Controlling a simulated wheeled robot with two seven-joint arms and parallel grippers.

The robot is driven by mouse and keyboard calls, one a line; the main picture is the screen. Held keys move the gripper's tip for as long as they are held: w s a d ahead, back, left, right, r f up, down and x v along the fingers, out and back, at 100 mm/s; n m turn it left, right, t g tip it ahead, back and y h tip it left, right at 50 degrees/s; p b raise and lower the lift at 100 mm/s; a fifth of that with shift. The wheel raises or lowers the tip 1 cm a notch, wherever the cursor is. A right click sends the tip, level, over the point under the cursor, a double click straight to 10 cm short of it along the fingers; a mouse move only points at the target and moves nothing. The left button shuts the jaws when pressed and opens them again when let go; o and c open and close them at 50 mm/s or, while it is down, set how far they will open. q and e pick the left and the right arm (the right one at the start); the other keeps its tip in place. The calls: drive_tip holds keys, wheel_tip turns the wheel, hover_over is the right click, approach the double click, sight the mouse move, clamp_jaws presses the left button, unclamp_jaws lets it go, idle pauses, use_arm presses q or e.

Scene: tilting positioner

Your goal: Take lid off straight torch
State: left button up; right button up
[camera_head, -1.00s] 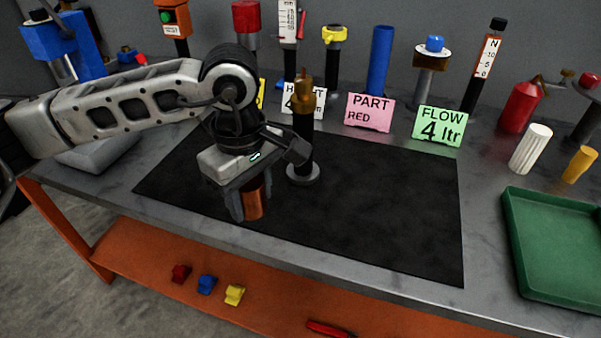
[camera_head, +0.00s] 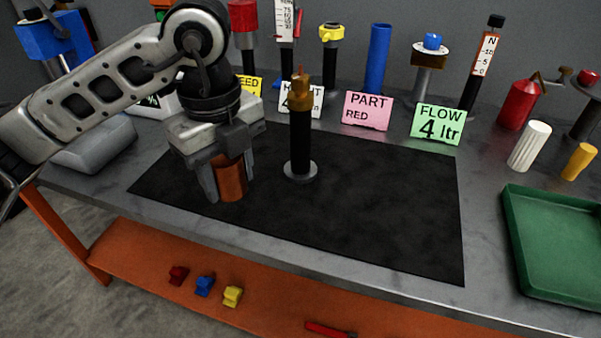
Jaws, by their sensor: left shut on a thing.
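The straight torch (camera_head: 300,140) stands upright on a round grey base on the black mat (camera_head: 370,215). Its black body carries a bare brass-coloured tip at the top. My left gripper (camera_head: 230,176) points down to the left of the torch, apart from it. It is shut on a copper-coloured cylinder, the lid (camera_head: 233,184), whose lower part shows between and below the fingers. I cannot tell whether the lid's bottom touches the mat. My right gripper is not in view.
Behind the mat stand cards, including a pink PART RED card (camera_head: 368,111) and a green FLOW card (camera_head: 437,124), with several fixtures. A green tray (camera_head: 512,240) is at the right. A white fluted cylinder (camera_head: 528,147) stands behind it. The mat's front right is clear.

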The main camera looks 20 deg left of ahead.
use_arm(q)
drive_tip(key=n, duration=0.5)
drive_tip(key=p, duration=0.1)
hover_over(264, 185)
drive_tip(key=s, duration=0.1)
drive_tip(key=shift+n, duration=0.3)
wheel_tip(264, 185, down, 8)
drive_tip(key=shift+s+r, duration=0.1)
drive_tip(key=shift+w+f, duration=0.55)
drive_tip(key=shift+f, duration=0.2)
wheel_tip(264, 185, down, 2)
drive_tip(key=shift+f+p, duration=0.1)
drive_tip(key=shift+p, duration=0.55)
drive_tip(key=shift+f, duration=0.4)
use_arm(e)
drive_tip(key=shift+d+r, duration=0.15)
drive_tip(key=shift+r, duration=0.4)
use_arm(q)
drive_tip(key=shift+f, duration=0.1)
